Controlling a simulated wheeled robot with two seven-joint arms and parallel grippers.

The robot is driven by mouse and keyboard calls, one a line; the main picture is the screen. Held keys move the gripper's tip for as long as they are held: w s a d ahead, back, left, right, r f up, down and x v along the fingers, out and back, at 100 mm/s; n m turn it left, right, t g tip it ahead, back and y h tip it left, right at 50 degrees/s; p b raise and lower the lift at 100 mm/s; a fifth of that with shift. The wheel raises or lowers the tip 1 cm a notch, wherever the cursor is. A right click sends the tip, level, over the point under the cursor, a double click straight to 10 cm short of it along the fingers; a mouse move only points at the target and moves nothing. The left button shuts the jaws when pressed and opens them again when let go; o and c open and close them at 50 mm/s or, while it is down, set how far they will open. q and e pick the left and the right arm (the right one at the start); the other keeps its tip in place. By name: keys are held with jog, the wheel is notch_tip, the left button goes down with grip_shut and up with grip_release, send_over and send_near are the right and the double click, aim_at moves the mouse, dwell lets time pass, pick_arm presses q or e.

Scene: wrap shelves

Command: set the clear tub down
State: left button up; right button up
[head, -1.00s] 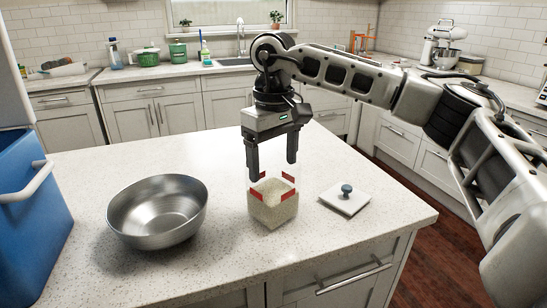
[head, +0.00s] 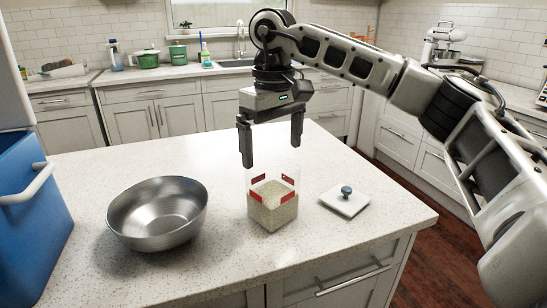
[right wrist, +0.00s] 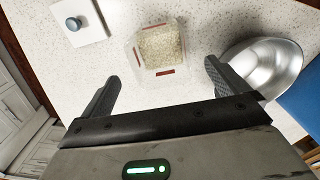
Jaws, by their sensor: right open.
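The clear tub (head: 272,209) stands upright on the white speckled counter. It is see-through, has red marks near its upper part and holds pale grains in its lower part. My right gripper (head: 271,158) is open and empty, just above and behind the tub, apart from it. In the right wrist view the tub (right wrist: 159,48) shows beyond the two spread fingertips (right wrist: 160,72), with nothing between them. My left gripper is not in view.
A steel bowl (head: 158,212) stands left of the tub. A white lid with a blue-grey knob (head: 346,198) lies to its right. A blue bin (head: 30,220) is at the left edge. The counter's front edge lies close in front of the tub.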

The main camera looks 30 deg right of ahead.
pick_arm(q)
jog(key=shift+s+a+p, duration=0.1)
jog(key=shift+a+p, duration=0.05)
jog(key=shift+p, duration=0.55)
pick_arm(e)
notch_tip(320, 180, up, 8)
jog(key=shift+r, duration=0.2)
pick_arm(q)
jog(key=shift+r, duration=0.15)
pick_arm(e)
jog(key=shift+s+f, duration=0.1)
